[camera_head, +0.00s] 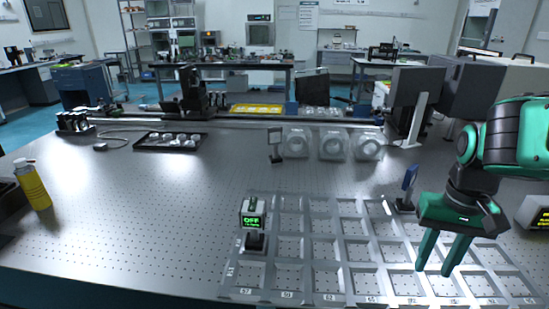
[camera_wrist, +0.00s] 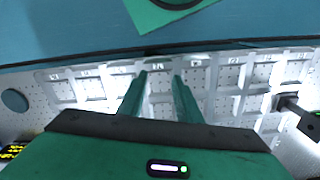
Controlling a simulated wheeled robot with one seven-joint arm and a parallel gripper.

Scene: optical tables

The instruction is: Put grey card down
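My gripper (camera_head: 436,268) is over the right part of the grid tray (camera_head: 232,279) in the head view. Its two green fingers are apart with nothing between them. The wrist view also shows the gripper (camera_wrist: 160,78) empty, with tray cells visible between the fingers. A small grey card (camera_head: 275,144) in a dark frame stands upright on a base behind the tray; I cannot tell for sure that it is the task's card. A blue card (camera_head: 410,178) on a dark stand is just behind and left of my gripper. No card shows clearly in the wrist view.
A small meter (camera_head: 254,220) reading OFF stands at the tray's left side. Several round optics in clear boxes (camera_head: 333,144) stand behind the tray. The left-middle table is clear.

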